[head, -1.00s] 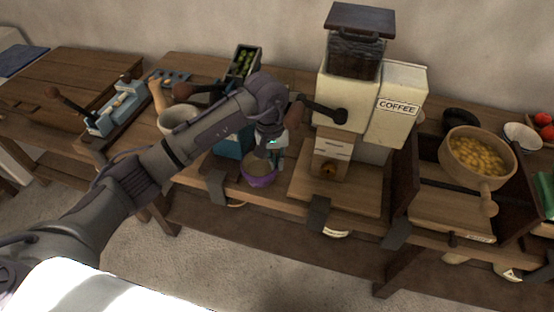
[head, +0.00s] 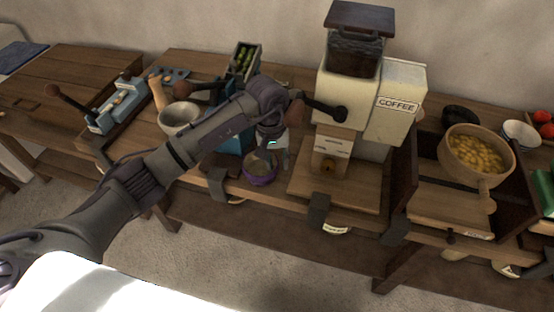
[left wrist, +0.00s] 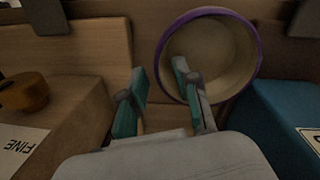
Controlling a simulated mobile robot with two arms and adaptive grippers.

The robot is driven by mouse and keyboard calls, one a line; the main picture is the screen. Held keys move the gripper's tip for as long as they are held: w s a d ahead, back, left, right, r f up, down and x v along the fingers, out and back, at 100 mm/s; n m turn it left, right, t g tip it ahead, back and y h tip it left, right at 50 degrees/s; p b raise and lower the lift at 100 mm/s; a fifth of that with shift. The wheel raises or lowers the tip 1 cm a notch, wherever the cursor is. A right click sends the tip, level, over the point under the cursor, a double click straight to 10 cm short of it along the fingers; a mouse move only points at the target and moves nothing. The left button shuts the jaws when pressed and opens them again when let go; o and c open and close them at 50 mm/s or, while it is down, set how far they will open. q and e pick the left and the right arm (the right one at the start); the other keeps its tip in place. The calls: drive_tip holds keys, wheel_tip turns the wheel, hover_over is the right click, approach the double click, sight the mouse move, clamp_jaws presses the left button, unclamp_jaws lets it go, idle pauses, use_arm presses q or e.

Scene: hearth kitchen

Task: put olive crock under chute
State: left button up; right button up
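A small round crock (head: 261,180) with a purple outside and pale inside stands near the bench's front edge, left of the coffee grinder. I see no crock that is clearly olive in colour. My left gripper (head: 268,147) is above this crock. In the left wrist view the left gripper (left wrist: 160,88) is open. One finger overlaps the opening of the crock (left wrist: 250,38) and the other is outside its rim; contact cannot be told. The chute (head: 328,168) is low on the front of the cream grinder, above a bare wooden board (head: 358,190). My right gripper is out of view.
A blue box (head: 232,138) stands just behind and left of the crock. A pale bowl (head: 178,118) is further left. A pan of yellow pieces (head: 475,155) stands right of the grinder, past a dark upright panel (head: 402,180). The grinder's handle (head: 325,110) sticks out toward my arm.

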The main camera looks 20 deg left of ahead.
use_arm(q)
wheel_tip(320, 180, up, 12)
drive_tip(key=a+p, duration=0.1)
drive_tip(key=p, duration=0.4)
drive_tip(key=shift+s+p, duration=0.15)
drive_tip(key=shift+p, duration=0.15)
